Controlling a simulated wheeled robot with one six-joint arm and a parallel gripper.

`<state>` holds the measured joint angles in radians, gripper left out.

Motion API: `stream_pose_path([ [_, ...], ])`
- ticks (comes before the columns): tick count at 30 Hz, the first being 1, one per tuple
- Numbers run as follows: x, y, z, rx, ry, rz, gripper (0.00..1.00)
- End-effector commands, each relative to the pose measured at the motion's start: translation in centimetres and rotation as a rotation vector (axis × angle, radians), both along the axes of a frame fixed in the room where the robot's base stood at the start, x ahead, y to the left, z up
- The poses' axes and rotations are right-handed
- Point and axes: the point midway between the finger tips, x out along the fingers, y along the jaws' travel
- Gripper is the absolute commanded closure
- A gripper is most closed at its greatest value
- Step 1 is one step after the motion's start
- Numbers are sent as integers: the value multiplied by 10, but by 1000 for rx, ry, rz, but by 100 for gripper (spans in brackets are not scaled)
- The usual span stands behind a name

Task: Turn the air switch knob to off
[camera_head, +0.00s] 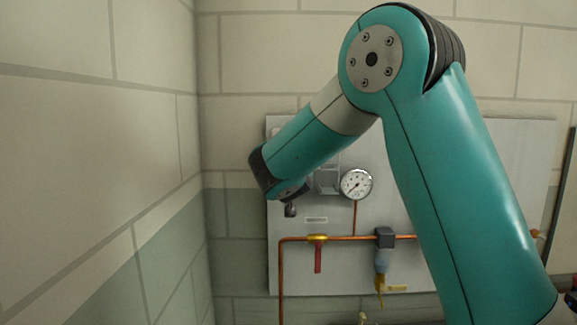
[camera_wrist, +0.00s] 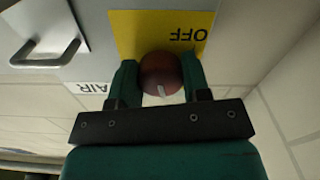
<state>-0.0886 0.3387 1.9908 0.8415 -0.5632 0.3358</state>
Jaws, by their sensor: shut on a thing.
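The air switch knob (camera_wrist: 160,74) shows in the wrist view as a round dark red knob with a light mark near its lower edge. It sits in front of a yellow plate (camera_wrist: 130,32) with the word OFF, which appears upside down. My gripper (camera_wrist: 160,78) has one teal finger on each side of the knob and is shut on it. A white label reading AIR (camera_wrist: 91,88) lies to the left. In the head view my arm covers the knob, and the fingers cannot be made out.
A grey handle (camera_wrist: 45,54) on a pale plate is left of the knob in the wrist view. The head view shows a pressure gauge (camera_head: 356,184), a copper pipe (camera_head: 345,238) and a red valve lever (camera_head: 318,258) on the grey panel (camera_head: 480,150). A tiled wall (camera_head: 95,150) stands at left.

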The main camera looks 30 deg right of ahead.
Motion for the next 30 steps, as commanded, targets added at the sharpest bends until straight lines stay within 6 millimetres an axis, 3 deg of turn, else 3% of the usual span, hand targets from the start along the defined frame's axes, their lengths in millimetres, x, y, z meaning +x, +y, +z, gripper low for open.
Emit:
stream_pose_path([
  [30, -1, -1, 3, -794, 536, 0, 80],
])
